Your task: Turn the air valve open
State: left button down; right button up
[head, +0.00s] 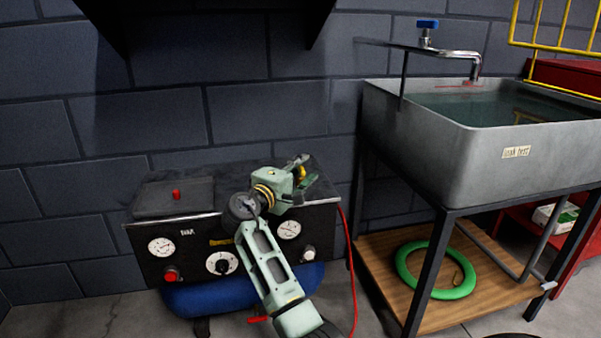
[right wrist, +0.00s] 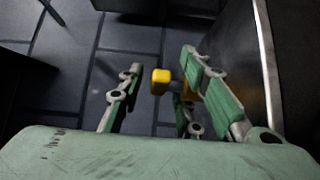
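The compressor (head: 180,215) stands against the wall, with a dark panel over a blue tank. A yellow handle (head: 301,171), apparently the air valve, shows at the right end of its top, partly hidden by my right gripper (head: 306,182). In the right wrist view the yellow handle (right wrist: 160,80) lies between the spread fingers of my right gripper (right wrist: 165,88). Part of the handle is hidden behind the right-hand fingers. The gripper is open; I cannot tell whether a finger touches the handle. My left gripper is not in view.
A red hose (head: 349,270) hangs at the compressor's right. A grey sink (head: 440,150) with water stands right of it on a dark frame. A green hose coil (head: 408,275) lies on its wooden shelf (head: 385,250). A dark fixture (head: 205,12) overhangs the compressor.

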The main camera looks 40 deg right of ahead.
grip_shut()
dwell(0.4)
